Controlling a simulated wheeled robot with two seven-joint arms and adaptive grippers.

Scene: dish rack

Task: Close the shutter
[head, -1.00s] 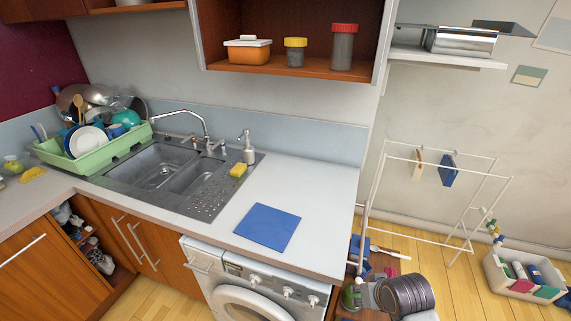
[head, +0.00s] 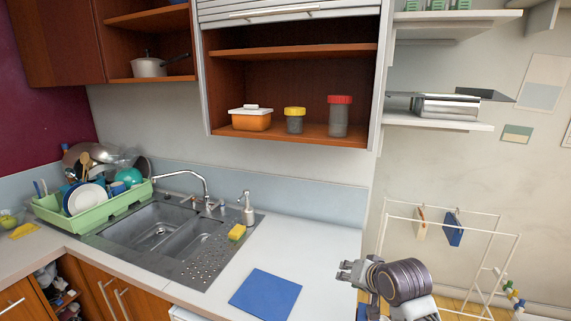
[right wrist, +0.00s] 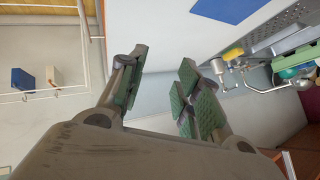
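The grey roller shutter (head: 290,12) is rolled up at the top of the wall cabinet in the head view. Its pale handle bar (head: 275,13) runs along its lower edge. Below it the cabinet (head: 300,52) stands open, with two shelf levels showing. My right gripper (head: 346,272) is low, right of the counter's blue mat and well below the cabinet. In the right wrist view its two green-padded fingers (right wrist: 160,88) are spread apart with nothing between them. My left gripper is in neither view.
An orange box (head: 250,120), a yellow-lidded jar (head: 294,121) and a red-lidded jar (head: 339,117) stand on the cabinet's lower shelf. A shelf (head: 440,124) with a metal box juts out to the right. The counter (head: 310,245) holds a blue mat (head: 265,294). A drying rack (head: 480,225) stands at right.

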